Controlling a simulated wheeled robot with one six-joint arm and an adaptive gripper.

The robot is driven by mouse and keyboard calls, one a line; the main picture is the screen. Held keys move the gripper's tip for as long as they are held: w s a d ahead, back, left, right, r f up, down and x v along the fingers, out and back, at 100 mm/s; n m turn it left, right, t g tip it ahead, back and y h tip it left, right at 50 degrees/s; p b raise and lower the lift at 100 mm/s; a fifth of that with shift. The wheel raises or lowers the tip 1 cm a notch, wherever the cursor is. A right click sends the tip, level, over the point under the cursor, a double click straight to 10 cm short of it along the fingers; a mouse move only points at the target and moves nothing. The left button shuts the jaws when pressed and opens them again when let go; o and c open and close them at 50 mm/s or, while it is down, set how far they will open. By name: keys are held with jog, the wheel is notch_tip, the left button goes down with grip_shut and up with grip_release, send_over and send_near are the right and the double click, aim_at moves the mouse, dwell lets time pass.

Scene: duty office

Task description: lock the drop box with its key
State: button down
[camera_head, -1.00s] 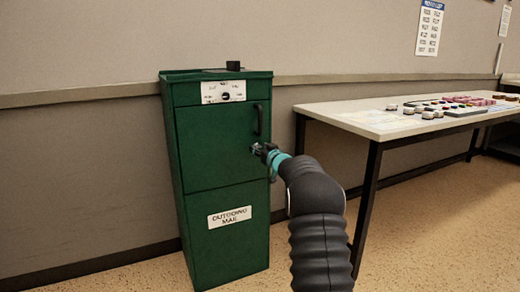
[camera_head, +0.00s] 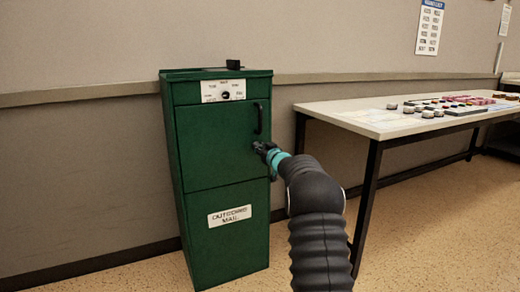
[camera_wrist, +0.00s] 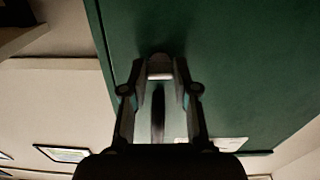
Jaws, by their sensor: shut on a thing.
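The green drop box (camera_head: 222,150) stands upright against the wall in the head view, its door closed. It has a dark vertical handle (camera_head: 258,118) at the door's right and a white plate with a dark round knob (camera_head: 225,96) above. My gripper (camera_head: 262,150) is at the door's right edge, below the handle. In the wrist view my gripper (camera_wrist: 160,72) is shut on a small pale piece right at the green door face (camera_wrist: 230,60). This piece may be the key; its shape and the lock are hidden by the fingers.
A white table (camera_head: 385,120) with several small items (camera_head: 450,107) stands to the right of the box. Speckled floor in front is free.

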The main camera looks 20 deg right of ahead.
jog(key=shift+n+b, duration=3.55)
jog(key=shift+n, duration=4.85)
jog(key=c, duration=0.9)
grip_release()
jog(key=shift+s, duration=0.1)
jog(key=s, duration=1.1)
jog(key=shift+s+d, duration=0.2)
jog(key=shift+s, duration=0.2)
